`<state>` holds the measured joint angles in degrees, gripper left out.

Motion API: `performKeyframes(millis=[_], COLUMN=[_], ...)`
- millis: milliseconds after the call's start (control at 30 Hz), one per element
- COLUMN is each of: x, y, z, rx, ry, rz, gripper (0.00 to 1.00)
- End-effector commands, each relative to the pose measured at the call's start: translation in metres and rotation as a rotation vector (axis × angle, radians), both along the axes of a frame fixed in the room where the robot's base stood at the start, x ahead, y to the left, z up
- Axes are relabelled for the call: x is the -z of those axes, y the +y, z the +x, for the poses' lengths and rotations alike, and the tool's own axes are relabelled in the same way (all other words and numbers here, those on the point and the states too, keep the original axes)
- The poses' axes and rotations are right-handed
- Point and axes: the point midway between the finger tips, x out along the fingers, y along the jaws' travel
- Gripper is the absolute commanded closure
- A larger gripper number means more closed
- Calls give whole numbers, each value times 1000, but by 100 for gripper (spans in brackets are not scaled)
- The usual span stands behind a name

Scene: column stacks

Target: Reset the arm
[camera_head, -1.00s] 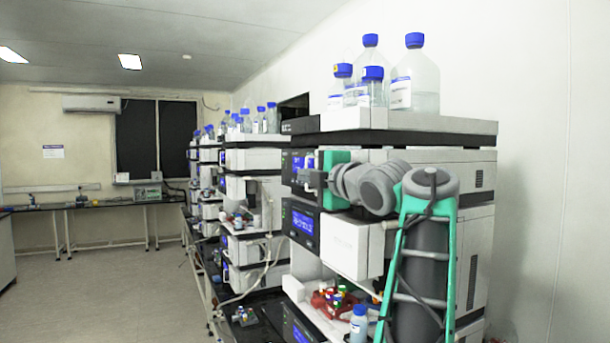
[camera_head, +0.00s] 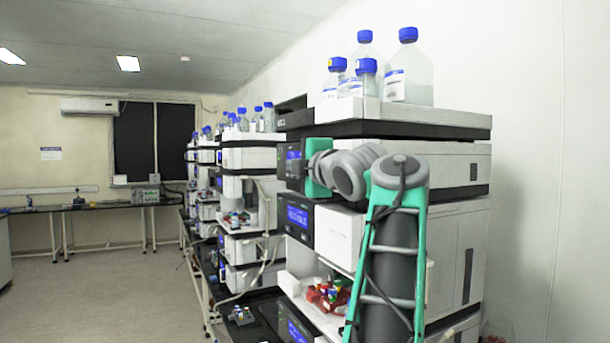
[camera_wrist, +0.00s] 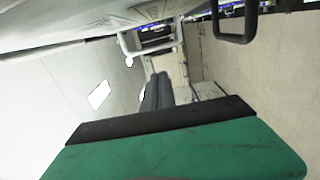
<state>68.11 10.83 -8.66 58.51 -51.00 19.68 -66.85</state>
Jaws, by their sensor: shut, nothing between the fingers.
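My gripper (camera_wrist: 160,78) shows in the wrist view as two dark grey fingers lying together beyond the green and black wrist housing. It is shut and empty. In the head view, my grey and green arm stands at the right, its upper part folded toward the left. Its green wrist end is in front of the dark front panels of the nearest instrument stack (camera_head: 465,222). The fingers cannot be made out in the head view. I cannot tell whether the wrist touches the stack.
Bottles with blue caps (camera_head: 408,72) stand on top of the nearest stack. A red tray of small vials (camera_head: 328,295) sits low, just left of my arm. More stacks (camera_head: 248,158) recede behind. Open floor (camera_head: 110,290) lies at the left.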

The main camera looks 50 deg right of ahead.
Motion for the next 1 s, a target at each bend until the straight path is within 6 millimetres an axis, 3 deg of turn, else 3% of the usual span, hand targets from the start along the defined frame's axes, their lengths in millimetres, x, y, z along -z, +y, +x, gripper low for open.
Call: performKeyframes(millis=[33,200,400,633,767,833,967,1000], x=[7,3,1,0,19,47,126,154], y=[14,27,42,48,58,71,115,133], z=[0,-46,-82,-91,-65,-37,13,24], rx=[-4,6,6,0,-21,-34,-28,-17], ry=[-2,0,0,1,-19,-28,13,39], rz=[-4,-4,-1,0,135,293,647,747], gripper=[100,100,100,100,100,100,100,100])
